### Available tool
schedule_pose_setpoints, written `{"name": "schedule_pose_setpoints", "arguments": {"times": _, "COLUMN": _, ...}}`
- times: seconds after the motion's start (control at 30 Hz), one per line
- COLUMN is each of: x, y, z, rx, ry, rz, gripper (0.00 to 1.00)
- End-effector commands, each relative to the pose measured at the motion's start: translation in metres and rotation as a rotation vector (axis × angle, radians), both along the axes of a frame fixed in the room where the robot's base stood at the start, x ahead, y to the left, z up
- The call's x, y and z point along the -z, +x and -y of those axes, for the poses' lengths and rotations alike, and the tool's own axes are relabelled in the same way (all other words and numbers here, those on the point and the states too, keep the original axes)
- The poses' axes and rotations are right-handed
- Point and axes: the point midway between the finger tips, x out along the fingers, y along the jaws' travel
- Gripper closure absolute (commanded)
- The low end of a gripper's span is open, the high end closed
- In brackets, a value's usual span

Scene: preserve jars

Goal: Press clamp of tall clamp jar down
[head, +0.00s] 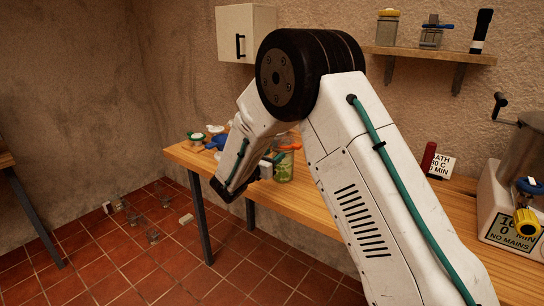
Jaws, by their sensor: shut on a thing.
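A clear glass jar with green contents (286,170) stands on the wooden bench, just right of my forearm. It looks like the tall clamp jar. An orange clamp part (291,147) shows at its top. The jar's left side is partly hidden by my wrist. My gripper (268,164) is at the jar's left side, near its top, and is shut on it. My own arm hides most of the jaws, so I cannot tell which part of the jar they hold, or how far down the clamp is.
Jars with green and white lids (196,137) and blue items (216,142) stand at the bench's left end. A dark red cylinder (429,157), a sign (441,166) and a pot machine (512,200) stand right. Glasses (153,237) are on the floor.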

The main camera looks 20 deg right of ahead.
Motion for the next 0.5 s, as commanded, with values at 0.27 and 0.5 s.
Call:
{"name": "schedule_pose_setpoints", "arguments": {"times": 0.27, "x": 0.0056, "y": 0.0004, "z": 0.0007, "rx": 0.000, "ry": -0.101, "rz": 0.074, "gripper": 0.78}}
{"name": "schedule_pose_setpoints", "arguments": {"times": 0.5, "x": 0.0106, "y": 0.0018, "z": 0.0022, "rx": -0.001, "ry": -0.247, "rz": 0.189, "gripper": 0.78}}
